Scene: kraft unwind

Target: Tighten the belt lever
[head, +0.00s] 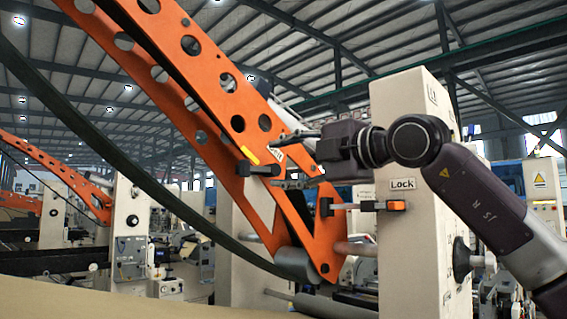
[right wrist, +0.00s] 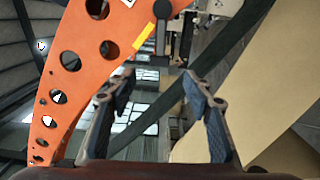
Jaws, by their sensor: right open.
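A black T-shaped lever (head: 258,169) sits on the side of the orange perforated arm (head: 215,92), beside a yellow strip (head: 249,155). The lever also shows in the right wrist view (right wrist: 163,34), just beyond the fingertips. The dark green belt (head: 128,165) runs diagonally below the orange arm; it crosses behind the fingers in the right wrist view (right wrist: 228,50). My right gripper (head: 278,163) is open, its fingers pointing left at the lever; it shows open and empty in the right wrist view (right wrist: 158,78). I see no contact with the lever. My left gripper is not in view.
A grey roller (head: 297,264) sits at the orange arm's lower end. Brown paper (head: 120,292) fills the lower left.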

